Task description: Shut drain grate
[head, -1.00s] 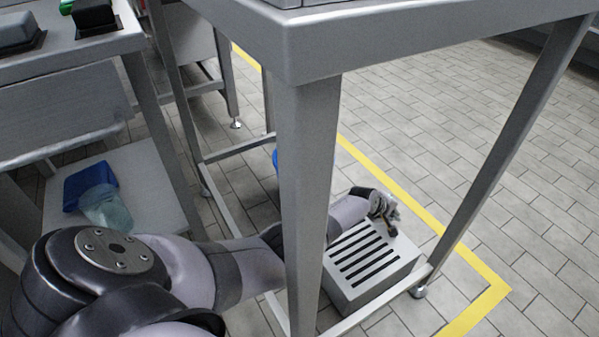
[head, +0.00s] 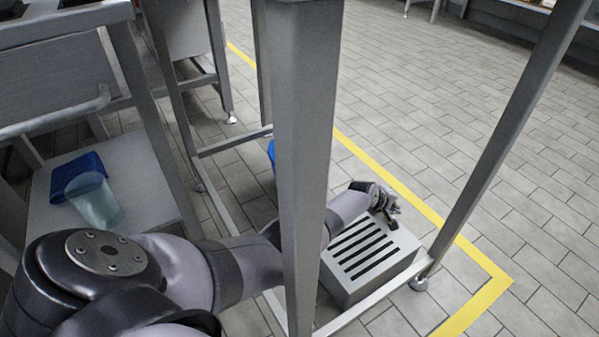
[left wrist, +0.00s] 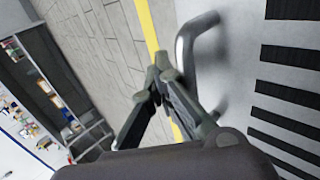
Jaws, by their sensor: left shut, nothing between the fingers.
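The drain grate (head: 368,250) is a pale grey slotted top on a low box standing on the tiled floor, seen through the table frame in the head view. In the left wrist view, the grate (left wrist: 236,75) is at the right, with black slots and a curved grey handle (left wrist: 186,52). My left gripper (head: 391,210) is at the grate's far edge. In the left wrist view, its fingertips (left wrist: 160,76) are together and empty, just left of the handle; I cannot tell whether they touch it. My right gripper is out of view.
A steel table leg (head: 303,150) stands in front of my left arm and hides part of it. A lower rail (head: 375,302) runs before the box. A blue container (head: 84,175) and a clear cup (head: 94,198) are on a shelf at left. Open floor lies to the right.

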